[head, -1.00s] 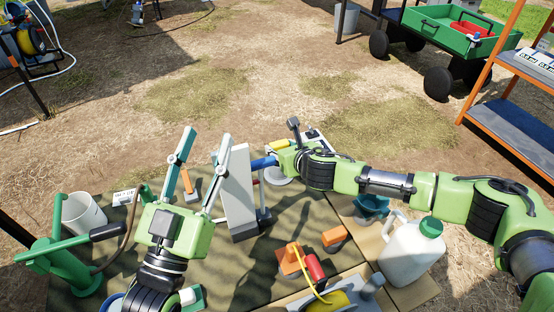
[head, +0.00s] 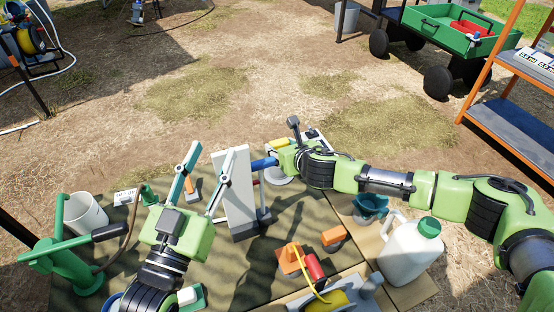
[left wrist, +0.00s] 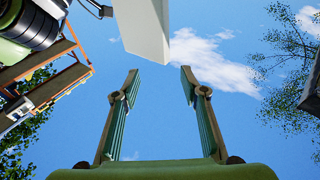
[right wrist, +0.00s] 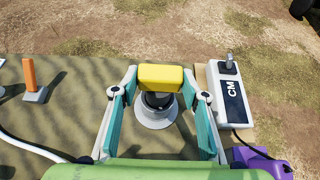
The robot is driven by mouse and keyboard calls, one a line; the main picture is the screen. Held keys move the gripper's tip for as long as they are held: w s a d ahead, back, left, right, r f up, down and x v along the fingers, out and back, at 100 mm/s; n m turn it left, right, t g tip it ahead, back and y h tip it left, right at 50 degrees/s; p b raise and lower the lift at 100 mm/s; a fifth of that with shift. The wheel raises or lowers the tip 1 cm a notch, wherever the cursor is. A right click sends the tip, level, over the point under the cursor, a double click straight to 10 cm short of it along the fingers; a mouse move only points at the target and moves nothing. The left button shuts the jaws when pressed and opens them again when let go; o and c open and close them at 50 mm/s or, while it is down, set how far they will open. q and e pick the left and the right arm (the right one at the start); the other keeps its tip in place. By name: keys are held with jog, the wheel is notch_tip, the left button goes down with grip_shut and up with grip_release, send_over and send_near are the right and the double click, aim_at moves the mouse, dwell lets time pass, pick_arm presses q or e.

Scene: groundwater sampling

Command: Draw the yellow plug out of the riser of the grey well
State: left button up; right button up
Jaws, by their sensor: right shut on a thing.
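The yellow plug (right wrist: 160,77) is between the fingertips of my right gripper (right wrist: 160,80), which is shut on it. It also shows in the head view (head: 279,142), partly hidden by the gripper. Under the plug a dark piece stands over the round grey base of the well (right wrist: 156,116). The plug and fingers cover the riser's top, so I cannot tell how deep the plug sits. My left gripper (head: 209,158) is open and empty, fingers pointing up, left of a tall pale slab (head: 237,190). Its open fingers (left wrist: 160,75) also show in the left wrist view.
A grey CM meter (right wrist: 230,94) lies close to the right of the right gripper. An orange-topped piece (right wrist: 30,74) stands to its left. A white jug (head: 410,250), a teal funnel (head: 370,206) and a green hand pump (head: 66,262) are on the mat's sides. The tall slab stands between my grippers.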

aim_at(216, 169)
pick_arm(q)
jog(key=shift+w+a+f+g+y+p, duration=0.2)
jog(key=shift+f+g, duration=0.4)
jog(key=shift+f, duration=0.6)
jog(key=shift+s+a+f+g+y+p, duration=0.1)
jog(key=shift+f+g+y+p, duration=0.35)
jog(key=shift+f, duration=0.75)
pick_arm(e)
jog(key=shift+r, duration=0.4)
jog(key=shift+r+p, duration=0.3)
jog(key=shift+r, duration=0.05)
jog(key=shift+r+p, duration=0.4)
jog(key=shift+p, duration=0.05)
jog(key=shift+r+p, duration=0.35)
jog(key=shift+p, duration=0.1)
pick_arm(q)
jog(key=s+a+f+g+y, duration=0.1)
jog(key=s+f+g, duration=0.2)
jog(key=f, duration=0.3)
jog(key=s+a+f+g+y, duration=0.1)
jog(key=s+a+f+g, duration=0.1)
jog(key=f, duration=0.5)
jog(key=s+g, duration=0.1)
jog(key=g, duration=0.1)
jog(key=shift+a+g, duration=0.15)
jog(key=shift+g, duration=0.2)
